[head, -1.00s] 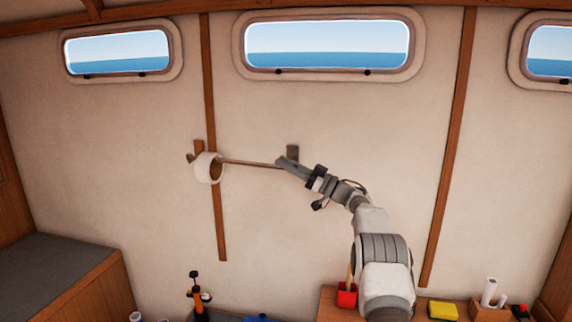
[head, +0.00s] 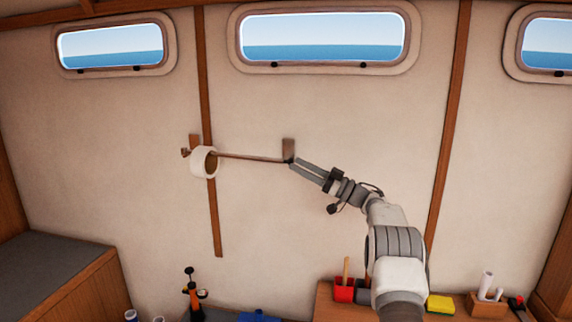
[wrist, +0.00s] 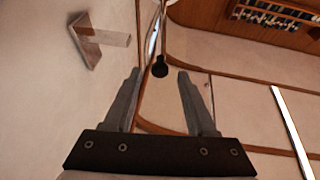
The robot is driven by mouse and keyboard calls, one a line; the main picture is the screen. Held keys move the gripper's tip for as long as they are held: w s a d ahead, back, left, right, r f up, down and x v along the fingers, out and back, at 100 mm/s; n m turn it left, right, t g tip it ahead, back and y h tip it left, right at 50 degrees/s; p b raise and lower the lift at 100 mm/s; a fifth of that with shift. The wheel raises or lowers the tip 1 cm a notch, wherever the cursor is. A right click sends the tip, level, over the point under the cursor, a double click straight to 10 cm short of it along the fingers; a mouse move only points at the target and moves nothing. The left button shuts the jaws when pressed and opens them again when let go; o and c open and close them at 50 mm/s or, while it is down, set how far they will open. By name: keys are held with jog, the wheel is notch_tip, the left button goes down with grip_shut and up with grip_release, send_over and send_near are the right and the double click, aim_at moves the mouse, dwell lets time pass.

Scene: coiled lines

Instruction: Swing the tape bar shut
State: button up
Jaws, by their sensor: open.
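The tape bar (head: 250,157) is a thin brown rod running from a wooden bracket (head: 195,142) on the left towards a catch plate (head: 288,147) on the right. A white tape roll (head: 203,162) hangs on it near the left bracket. In the wrist view the bar's dark knob end (wrist: 160,68) is just beyond and between my fingertips, apart from the catch (wrist: 92,42) at upper left. My gripper (head: 296,163) is open at the bar's right end; its spread, empty fingers also show in the wrist view (wrist: 158,76).
A wooden shelf below holds a red cup (head: 345,290), a yellow block (head: 440,304) and white rolls (head: 487,286). An orange and black tool (head: 193,298) stands at lower left. The wall around the bar is otherwise clear.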

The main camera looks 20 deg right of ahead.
jog(key=b+v, duration=0.2)
jog(key=v, duration=0.9)
